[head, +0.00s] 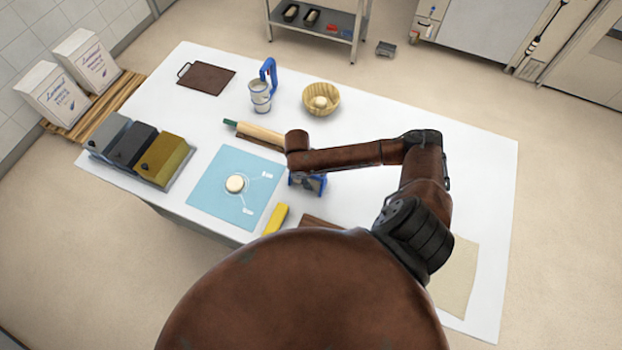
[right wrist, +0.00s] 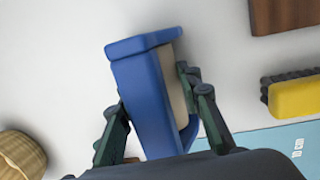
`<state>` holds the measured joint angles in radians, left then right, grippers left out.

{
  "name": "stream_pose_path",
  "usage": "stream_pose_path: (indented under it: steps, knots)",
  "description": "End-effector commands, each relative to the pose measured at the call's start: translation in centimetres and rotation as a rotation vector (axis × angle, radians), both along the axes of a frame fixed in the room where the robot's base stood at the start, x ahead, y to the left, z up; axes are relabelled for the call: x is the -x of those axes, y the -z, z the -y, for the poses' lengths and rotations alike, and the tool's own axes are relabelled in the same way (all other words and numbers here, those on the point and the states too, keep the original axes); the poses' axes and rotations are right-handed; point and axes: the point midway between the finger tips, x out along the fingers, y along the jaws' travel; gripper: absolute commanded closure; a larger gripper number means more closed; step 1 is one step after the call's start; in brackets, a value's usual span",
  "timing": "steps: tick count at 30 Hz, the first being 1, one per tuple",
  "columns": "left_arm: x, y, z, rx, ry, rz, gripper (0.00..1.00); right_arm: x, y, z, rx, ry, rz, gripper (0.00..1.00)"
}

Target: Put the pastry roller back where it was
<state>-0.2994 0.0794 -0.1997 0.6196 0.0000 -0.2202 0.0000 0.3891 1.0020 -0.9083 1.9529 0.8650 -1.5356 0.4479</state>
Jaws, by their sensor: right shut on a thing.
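My right gripper (head: 307,181) is shut on a blue-framed tool with a pale beige inner part, which I take to be the pastry roller (right wrist: 150,95). In the right wrist view it sits between the two dark green fingers (right wrist: 160,112). In the head view only a small blue part of it shows below my arm, just right of the light blue mat (head: 210,192). I cannot tell whether it touches the table. A wooden rolling pin (head: 260,133) with a green handle lies behind it, its right end hidden by my arm. My left gripper is not in view.
A yellow brush (head: 276,218) lies by the mat's right edge, near a brown board (head: 319,221). A disc of dough (head: 235,184) is on the mat. A bowl (head: 321,98) and a blue-handled cup (head: 261,97) stand farther back.

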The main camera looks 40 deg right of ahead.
Motion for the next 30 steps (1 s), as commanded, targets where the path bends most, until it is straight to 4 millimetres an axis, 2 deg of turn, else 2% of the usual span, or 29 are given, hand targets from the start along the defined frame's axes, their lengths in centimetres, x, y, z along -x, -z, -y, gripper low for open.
stream_pose_path:
  steps: [4,5,12,23,26,30]
  knots:
    - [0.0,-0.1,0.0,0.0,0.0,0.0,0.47,0.0,0.1,0.0,0.0,0.0,0.001,1.0]
    - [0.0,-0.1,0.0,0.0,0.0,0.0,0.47,0.0,0.2,0.0,0.0,0.0,0.0,0.67]
    - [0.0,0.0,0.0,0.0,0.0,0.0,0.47,0.0,0.2,0.0,0.0,0.0,0.0,0.51]
    - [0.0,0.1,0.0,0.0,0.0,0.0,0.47,-0.1,-0.3,0.0,0.0,0.0,0.001,0.5]
    - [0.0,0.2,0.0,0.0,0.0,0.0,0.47,-0.2,-1.5,-0.2,-0.001,-0.001,0.003,0.5]
    - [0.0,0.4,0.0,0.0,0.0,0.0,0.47,-0.5,-4.2,-0.7,-0.001,-0.002,0.005,0.5]
